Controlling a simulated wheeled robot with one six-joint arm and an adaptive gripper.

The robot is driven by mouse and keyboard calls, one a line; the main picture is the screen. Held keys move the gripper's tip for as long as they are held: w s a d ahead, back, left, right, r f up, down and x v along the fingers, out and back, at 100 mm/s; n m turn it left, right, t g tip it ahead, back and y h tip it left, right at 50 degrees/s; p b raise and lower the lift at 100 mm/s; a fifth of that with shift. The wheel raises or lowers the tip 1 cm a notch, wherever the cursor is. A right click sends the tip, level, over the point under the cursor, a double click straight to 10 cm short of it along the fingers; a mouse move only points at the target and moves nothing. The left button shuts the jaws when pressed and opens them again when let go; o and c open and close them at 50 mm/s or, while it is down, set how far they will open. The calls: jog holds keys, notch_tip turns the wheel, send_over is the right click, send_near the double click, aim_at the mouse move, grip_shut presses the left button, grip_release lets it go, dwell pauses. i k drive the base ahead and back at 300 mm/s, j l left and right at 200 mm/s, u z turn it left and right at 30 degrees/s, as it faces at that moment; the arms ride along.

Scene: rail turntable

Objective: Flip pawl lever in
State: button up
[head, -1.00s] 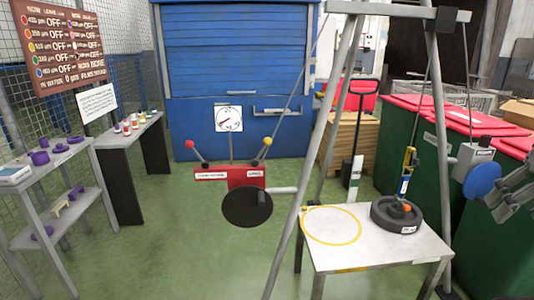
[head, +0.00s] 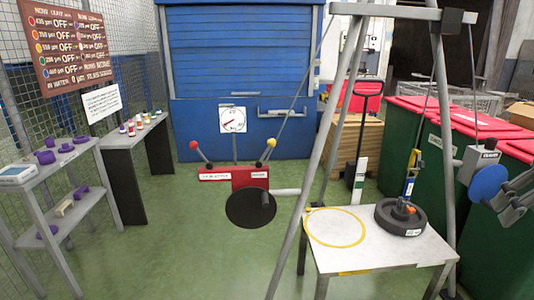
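A red box (head: 250,174) with small white labels stands in the middle of the head view. Two short levers rise from it: one with a red knob (head: 194,145) leaning left, one with a yellow knob (head: 271,142) leaning right. The labels are too small to read, so I cannot tell which is the pawl lever. A black disc (head: 251,208) with a grey crank bar sits in front of the box.
A grey frame leg (head: 302,190) stands just right of the box. A white table (head: 385,262) holds a dark wheel weight (head: 400,217) and a yellow ring (head: 335,227). Green floor is open at front left.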

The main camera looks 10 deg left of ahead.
aim_at(271, 142)
jog(key=i+j, duration=0.4)
jog(key=i, duration=0.15)
jog(key=i+j+z, duration=0.1)
jog(key=i+j, duration=0.3)
jog(key=i, duration=0.15)
